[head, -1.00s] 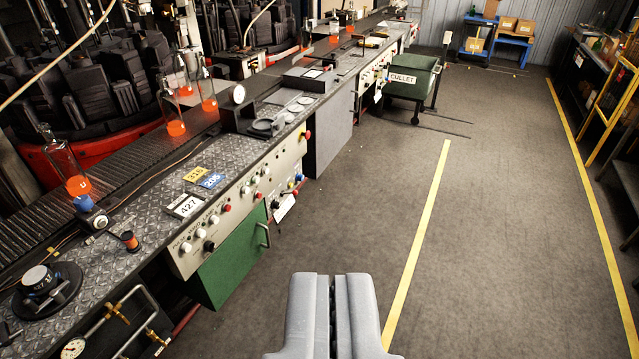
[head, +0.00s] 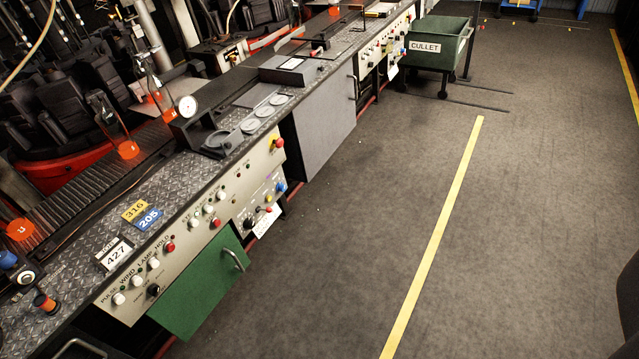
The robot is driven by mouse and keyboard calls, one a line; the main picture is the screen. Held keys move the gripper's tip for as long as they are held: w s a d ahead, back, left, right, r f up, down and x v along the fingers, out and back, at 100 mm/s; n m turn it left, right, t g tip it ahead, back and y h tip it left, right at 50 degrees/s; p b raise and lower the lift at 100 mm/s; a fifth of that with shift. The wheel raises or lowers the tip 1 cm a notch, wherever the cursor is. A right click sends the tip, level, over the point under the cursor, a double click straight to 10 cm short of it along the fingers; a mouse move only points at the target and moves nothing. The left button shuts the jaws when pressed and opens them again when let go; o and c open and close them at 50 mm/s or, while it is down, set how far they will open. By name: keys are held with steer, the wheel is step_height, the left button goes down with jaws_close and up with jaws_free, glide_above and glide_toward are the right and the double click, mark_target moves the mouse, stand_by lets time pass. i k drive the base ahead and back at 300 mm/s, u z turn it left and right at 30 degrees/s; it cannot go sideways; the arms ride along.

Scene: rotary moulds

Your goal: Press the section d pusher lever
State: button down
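I cannot pick out a section d pusher lever for certain. The near cream control panel (head: 183,263) on the bench front carries white knobs, a black knob and red buttons. A small lower panel (head: 262,202) beside it has blue, red and black knobs and a white tag. A red mushroom button on a yellow base (head: 277,143) sits at the near panel's far end. Another cream panel (head: 387,42) with several knobs is farther along the bench; its labels are too small to read. My gripper is not in this view.
The bench's chequered metal top (head: 180,183) holds number plates and gauges. Glowing orange bottles (head: 128,150) stand on the conveyor behind. A green door (head: 203,285) with a handle hangs below the panel. A green CULLET cart (head: 433,46) stands ahead. The floor around the yellow line (head: 440,230) is clear.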

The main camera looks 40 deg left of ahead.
mark_target(269, 210)
steer(key=u, duration=0.15)
steer(key=i, duration=1.25)
steer(key=u, duration=0.9)
steer(key=i, duration=0.5)
steer(key=u, duration=0.25)
steer(key=k, duration=0.95)
steer(key=u, duration=0.15)
steer(key=i, duration=0.95)
steer(key=z, duration=0.1)
